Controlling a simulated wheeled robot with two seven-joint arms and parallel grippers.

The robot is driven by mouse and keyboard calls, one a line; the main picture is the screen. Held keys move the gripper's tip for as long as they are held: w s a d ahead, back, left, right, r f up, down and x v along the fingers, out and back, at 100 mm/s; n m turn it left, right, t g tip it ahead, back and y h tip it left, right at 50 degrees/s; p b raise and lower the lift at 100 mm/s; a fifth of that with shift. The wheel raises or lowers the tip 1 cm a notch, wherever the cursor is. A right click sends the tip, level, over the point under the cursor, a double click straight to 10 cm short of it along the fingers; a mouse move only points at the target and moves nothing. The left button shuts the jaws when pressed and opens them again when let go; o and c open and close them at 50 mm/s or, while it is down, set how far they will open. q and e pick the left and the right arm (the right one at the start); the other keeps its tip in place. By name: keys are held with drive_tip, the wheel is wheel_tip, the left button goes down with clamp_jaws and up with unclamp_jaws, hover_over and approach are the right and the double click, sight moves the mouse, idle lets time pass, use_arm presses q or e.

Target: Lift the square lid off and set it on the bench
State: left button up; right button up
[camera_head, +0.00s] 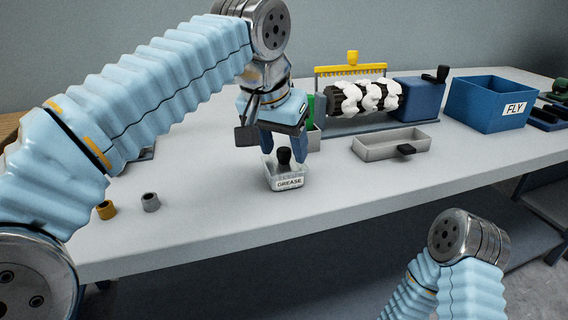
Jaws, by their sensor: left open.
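A small clear square box labelled GREASE (290,183) stands on the bench (345,190) near its front edge. A square lid with a black knob (284,156) appears to sit on top of it; the lid's edges are hard to make out. My left gripper (283,149) points down right above the box, its two blue fingers open and spread either side of the knob. I cannot tell whether they touch it. Of my right arm only links show at the lower right; its gripper is out of view.
An ochre ring (106,210) and a grey ring (150,202) lie at the left. Behind stand a carding roller (366,98) with white fluff, a shallow grey tray (375,149) and a blue FLY bin (474,101).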

sight(282, 151)
use_arm(q)
drive_tip(key=shift+c, duration=0.3)
clamp_jaws()
drive_tip(key=shift+r, duration=0.5)
wheel_tip(282, 151, up, 3)
drive_tip(key=shift+s+r+p, duration=0.1)
drive_tip(key=shift+s+p, duration=0.05)
drive_tip(key=shift+p, duration=0.65)
drive_tip(key=s+a+r, duration=0.3)
drive_tip(key=s+r, duration=0.7)
drive_tip(key=s, duration=0.3)
drive_tip(key=shift+s+a+p, duration=0.15)
drive_tip(key=shift+a+p, duration=0.15)
drive_tip(key=shift+a, duration=0.05)
